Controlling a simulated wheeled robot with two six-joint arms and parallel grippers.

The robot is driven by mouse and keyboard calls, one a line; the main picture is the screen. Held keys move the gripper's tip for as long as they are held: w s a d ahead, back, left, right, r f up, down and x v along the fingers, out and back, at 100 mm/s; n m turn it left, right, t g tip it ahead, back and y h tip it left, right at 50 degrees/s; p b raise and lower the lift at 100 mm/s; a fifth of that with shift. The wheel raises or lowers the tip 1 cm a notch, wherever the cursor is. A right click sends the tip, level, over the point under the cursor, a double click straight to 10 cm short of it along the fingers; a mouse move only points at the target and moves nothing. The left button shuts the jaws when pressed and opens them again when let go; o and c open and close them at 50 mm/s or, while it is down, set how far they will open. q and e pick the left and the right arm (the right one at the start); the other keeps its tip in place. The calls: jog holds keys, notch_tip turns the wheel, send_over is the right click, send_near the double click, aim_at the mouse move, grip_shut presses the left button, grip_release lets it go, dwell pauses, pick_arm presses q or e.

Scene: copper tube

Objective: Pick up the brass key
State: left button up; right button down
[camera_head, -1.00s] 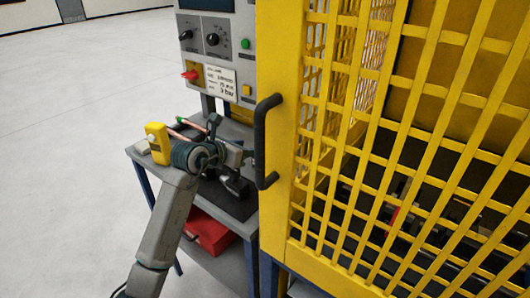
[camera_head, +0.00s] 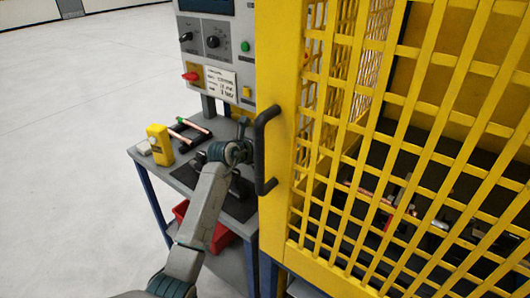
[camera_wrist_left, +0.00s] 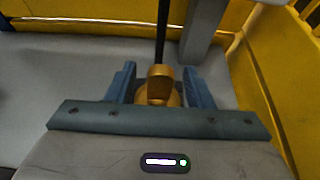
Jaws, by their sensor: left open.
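A brass-coloured piece (camera_wrist_left: 160,84), which I take to be the brass key, stands between my left gripper's fingers in the left wrist view. It has an upright block on a rounder base; whether the fingers touch it is unclear. My left gripper (camera_wrist_left: 160,88) is open, with one blue finger on each side of the piece. In the head view my left gripper (camera_head: 243,128) is beside the yellow machine's black door handle, below the control panel. I cannot make out the key in the head view. My right gripper is not in view.
The yellow mesh cage (camera_head: 400,150) and its black handle (camera_head: 262,150) stand close on the right. The control panel (camera_head: 222,60) rises behind. A red bin (camera_head: 222,238) is below.

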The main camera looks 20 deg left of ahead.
pick_arm(q)
jog(key=shift+s, duration=0.1)
grip_shut()
jog(key=shift+r, duration=0.15)
